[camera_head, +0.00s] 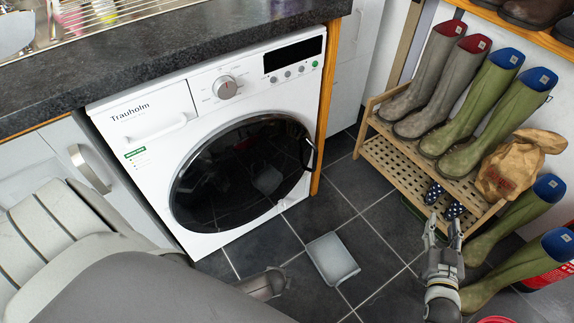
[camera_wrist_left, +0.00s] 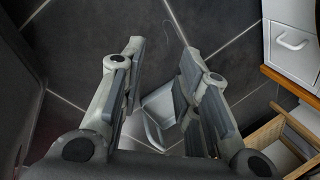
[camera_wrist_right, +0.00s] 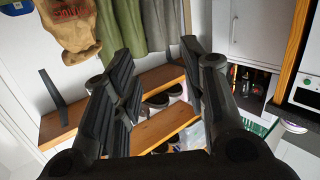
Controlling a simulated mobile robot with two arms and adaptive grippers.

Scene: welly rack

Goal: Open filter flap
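The white washing machine (camera_head: 165,155) stands under the worktop, its round dark door (camera_head: 243,172) shut. A small panel outline, possibly the filter flap (camera_head: 289,200), shows faintly at its lower right corner; I cannot make out its details. My left gripper (camera_wrist_left: 163,52) is open and empty in the left wrist view, over the dark floor. My right gripper (camera_head: 443,228) is open and empty, in front of the welly rack and well right of the machine. Its spread fingers also show in the right wrist view (camera_wrist_right: 156,55).
A grey shallow tray (camera_head: 332,260) lies on the tiled floor in front of the machine. The wooden welly rack (camera_head: 400,166) holds several boots and a brown paper bag (camera_head: 518,165). More green boots (camera_head: 490,240) stand by my right gripper. Floor around the tray is clear.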

